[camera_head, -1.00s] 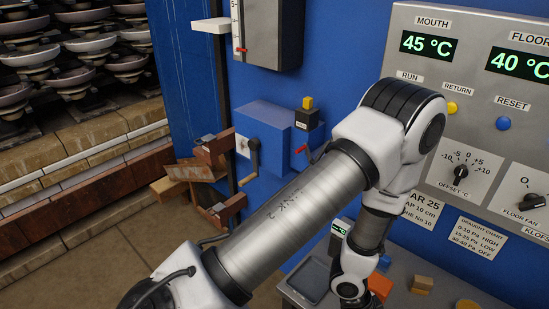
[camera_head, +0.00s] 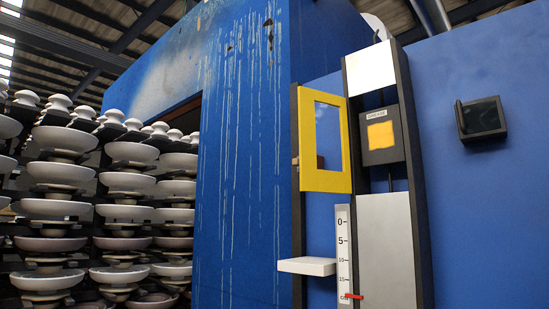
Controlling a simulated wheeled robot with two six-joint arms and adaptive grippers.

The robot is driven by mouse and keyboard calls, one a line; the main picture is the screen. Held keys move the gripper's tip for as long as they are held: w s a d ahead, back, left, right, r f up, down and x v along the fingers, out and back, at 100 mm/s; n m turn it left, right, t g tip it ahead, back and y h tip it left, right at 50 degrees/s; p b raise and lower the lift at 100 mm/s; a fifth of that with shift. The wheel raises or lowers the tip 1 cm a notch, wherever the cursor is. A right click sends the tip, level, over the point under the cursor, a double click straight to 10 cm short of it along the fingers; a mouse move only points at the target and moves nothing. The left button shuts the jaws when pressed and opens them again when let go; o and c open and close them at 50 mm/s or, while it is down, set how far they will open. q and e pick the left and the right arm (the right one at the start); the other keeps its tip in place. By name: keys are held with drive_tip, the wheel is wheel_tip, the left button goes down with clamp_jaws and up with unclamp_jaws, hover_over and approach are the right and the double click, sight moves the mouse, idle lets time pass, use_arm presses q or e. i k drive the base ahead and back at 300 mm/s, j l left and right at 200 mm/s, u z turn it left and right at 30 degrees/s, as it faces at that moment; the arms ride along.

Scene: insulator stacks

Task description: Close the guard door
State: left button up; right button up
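The guard door is a yellow frame with a clear window (camera_head: 341,150). It stands to the left of a dark box (camera_head: 382,135) with an orange-yellow face and a small label, set in a tall metal column. The box's face is uncovered, so the door appears swung open to the left. Its right edge is near the column, and its left edge looks closer to me. A small tan piece shows at the door's left edge. Neither of my grippers is in view.
A white ledge (camera_head: 307,266) juts out below the door, beside a scale (camera_head: 344,255) with a red pointer. A dark wall box (camera_head: 481,120) is at right. Racks of white insulators (camera_head: 130,200) fill the left. The blue wall right of the column is otherwise clear.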

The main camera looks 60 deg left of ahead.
sight(313, 180)
drive_tip(key=j+z, duration=0.1)
drive_tip(key=j, duration=1.7)
drive_tip(key=j+z, duration=0.15)
drive_tip(key=j, duration=0.75)
drive_tip(key=k+j+z, duration=0.1)
drive_tip(key=j, duration=0.75)
